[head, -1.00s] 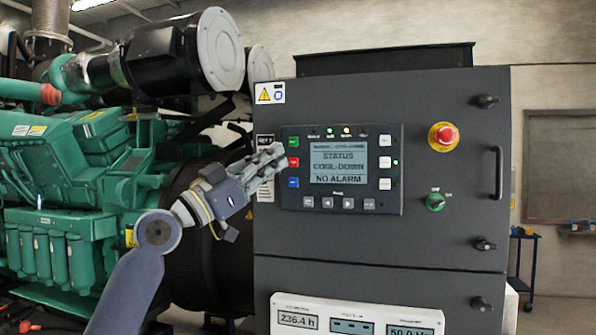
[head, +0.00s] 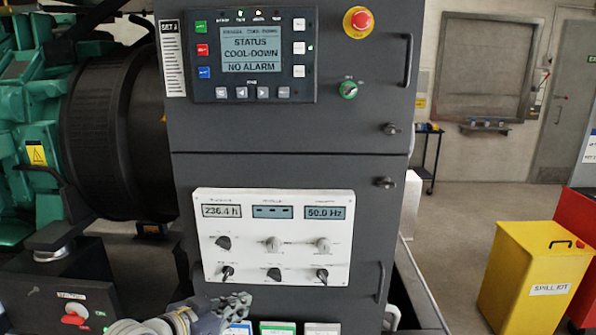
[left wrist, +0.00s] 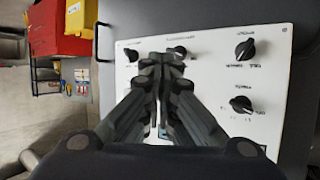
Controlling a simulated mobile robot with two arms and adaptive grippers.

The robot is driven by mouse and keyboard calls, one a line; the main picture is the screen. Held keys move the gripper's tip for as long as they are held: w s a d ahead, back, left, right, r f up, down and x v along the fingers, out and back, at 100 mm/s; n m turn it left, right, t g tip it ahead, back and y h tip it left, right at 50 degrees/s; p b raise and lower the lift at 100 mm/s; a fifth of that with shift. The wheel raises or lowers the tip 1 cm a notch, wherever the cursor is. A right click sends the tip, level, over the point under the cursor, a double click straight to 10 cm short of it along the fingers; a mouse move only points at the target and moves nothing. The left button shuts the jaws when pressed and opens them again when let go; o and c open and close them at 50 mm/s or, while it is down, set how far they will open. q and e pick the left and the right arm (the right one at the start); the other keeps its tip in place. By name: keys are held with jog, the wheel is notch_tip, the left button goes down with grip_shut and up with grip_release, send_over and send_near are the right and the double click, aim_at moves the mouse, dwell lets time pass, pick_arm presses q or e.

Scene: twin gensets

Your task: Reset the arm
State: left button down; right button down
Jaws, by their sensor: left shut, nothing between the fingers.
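My left gripper (head: 236,303) is low in the head view, in front of the lower part of the grey cabinet and just below the white meter panel (head: 215,277). Its fingers are shut with nothing between them; they also show in the left wrist view (left wrist: 160,62), over the white panel with its black knobs (left wrist: 245,50). The control unit (head: 250,55) above reads STATUS COOL-DOWN, NO ALARM. My right gripper is in neither view.
A red rotary switch (head: 75,319) sits at lower left. A yellow spill kit bin (head: 530,275) stands on the floor at right. Floor between cabinet and bin is clear.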

pick_arm(q)
jog(key=s+a+f+n+g+y, duration=0.1)
jog(key=s+f+g+y, duration=0.1)
jog(key=s+f, duration=0.6)
jog(key=s+a+f+n+g+y, duration=0.1)
jog(key=s+a+f+g+y, duration=0.1)
jog(key=s+f, duration=0.5)
jog(key=s+a+f+n+g+y, duration=0.2)
jog(key=s+a+f, duration=0.1)
jog(key=s, duration=0.6)
jog(key=s+a+f+n+g+y, duration=0.1)
jog(key=s+a+f, duration=0.15)
jog(key=s, duration=0.55)
notch_tip(320, 180, down, 28)
jog(key=s+g, duration=0.2)
jog(key=s+a+f+g, duration=0.1)
jog(key=s+a+f, duration=0.1)
jog(key=s+f, duration=1.3)
jog(key=shift+s+a, duration=0.3)
jog(key=shift+s, duration=0.55)
dwell(1.1)
